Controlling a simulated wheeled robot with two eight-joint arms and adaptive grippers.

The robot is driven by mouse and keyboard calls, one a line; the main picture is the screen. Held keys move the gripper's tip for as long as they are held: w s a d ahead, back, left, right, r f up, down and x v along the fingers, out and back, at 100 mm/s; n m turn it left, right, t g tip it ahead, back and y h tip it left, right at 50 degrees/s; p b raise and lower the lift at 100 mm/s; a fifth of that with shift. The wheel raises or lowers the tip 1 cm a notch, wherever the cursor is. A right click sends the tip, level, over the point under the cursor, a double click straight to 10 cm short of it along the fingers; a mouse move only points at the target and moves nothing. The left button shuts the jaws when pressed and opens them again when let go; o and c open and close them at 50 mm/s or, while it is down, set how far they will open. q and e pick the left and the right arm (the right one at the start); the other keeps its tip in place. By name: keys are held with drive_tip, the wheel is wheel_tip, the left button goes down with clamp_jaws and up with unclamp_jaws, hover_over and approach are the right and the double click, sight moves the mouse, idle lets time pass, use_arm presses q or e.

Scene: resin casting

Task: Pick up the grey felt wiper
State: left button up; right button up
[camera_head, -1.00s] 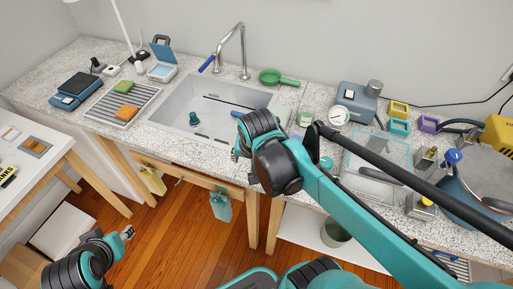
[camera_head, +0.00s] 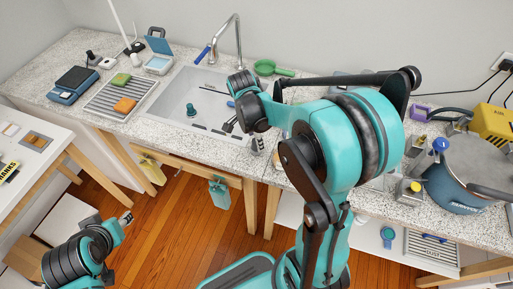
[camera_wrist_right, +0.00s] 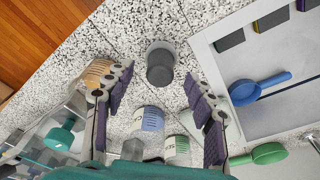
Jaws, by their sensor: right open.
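A short, dark grey cylinder (camera_wrist_right: 160,64) stands on the speckled counter in the right wrist view; it looks like the grey felt wiper. It lies between and beyond the fingertips of my right gripper (camera_wrist_right: 158,90), which is open, with a finger on either side and nothing held. In the head view my right gripper (camera_head: 243,136) is over the counter strip at the front right of the sink; I cannot make out the wiper there. My left gripper (camera_head: 126,219) is low at the left, in front of the counter; its jaw state is unclear.
The sink (camera_head: 180,107) is beside the right gripper. In the wrist view an orange-tan object (camera_wrist_right: 98,72) is by the left finger, and blue-labelled (camera_wrist_right: 149,119) and green-labelled (camera_wrist_right: 176,147) containers are close by. A green pan (camera_head: 270,67) is behind the sink.

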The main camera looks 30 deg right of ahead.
drive_tip(key=f, duration=0.2)
drive_tip(key=shift+d+f+b, duration=0.2)
drive_tip(key=shift+f+b, duration=0.1)
drive_tip(key=shift+c, duration=1.2)
drive_tip(key=c, duration=1)
use_arm(q)
drive_tip(key=shift+f, duration=0.55)
use_arm(e)
drive_tip(key=shift+r, duration=0.15)
wheel_tip(320, 180, up, 5)
drive_tip(key=p, duration=0.2)
drive_tip(key=shift+p, duration=0.3)
use_arm(q)
wheel_tip(320, 180, up, 6)
drive_tip(key=p, duration=0.3)
drive_tip(key=shift+f, duration=0.15)
use_arm(e)
drive_tip(key=s+d+r, duration=0.5)
drive_tip(key=s+d, duration=0.3)
drive_tip(key=shift+s+r, duration=0.25)
drive_tip(key=shift+r, duration=0.15)
